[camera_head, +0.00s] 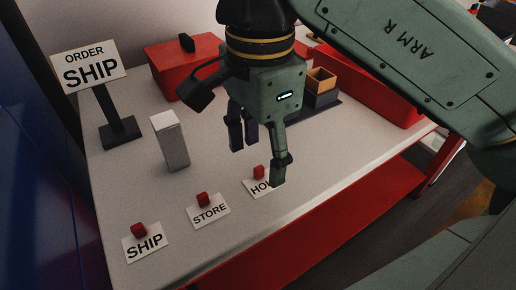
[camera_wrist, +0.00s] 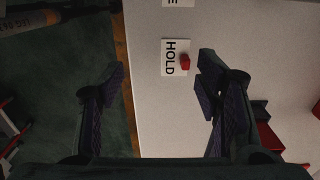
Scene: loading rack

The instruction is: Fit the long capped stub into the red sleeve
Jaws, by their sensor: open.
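I cannot make out a long capped stub or a red sleeve in either view. My gripper (camera_head: 260,160) is open and empty above the table near the HOLD card (camera_head: 260,190). In the wrist view my gripper (camera_wrist: 160,88) has its fingers wide apart, with the HOLD card (camera_wrist: 167,70) showing beyond them. A small red block (camera_head: 258,172) is at that card; it also shows in the wrist view (camera_wrist: 185,62). Similar red blocks are at the STORE card (camera_head: 210,213) and the SHIP card (camera_head: 145,248). My fingers partly hide the HOLD card.
A sign reading ORDER SHIP (camera_head: 90,66) stands at the back left. A pale upright box (camera_head: 171,144) stands in front of a red case (camera_head: 170,75). An orange open box (camera_head: 320,80) sits on a dark base behind my gripper. The table's front middle is mostly clear.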

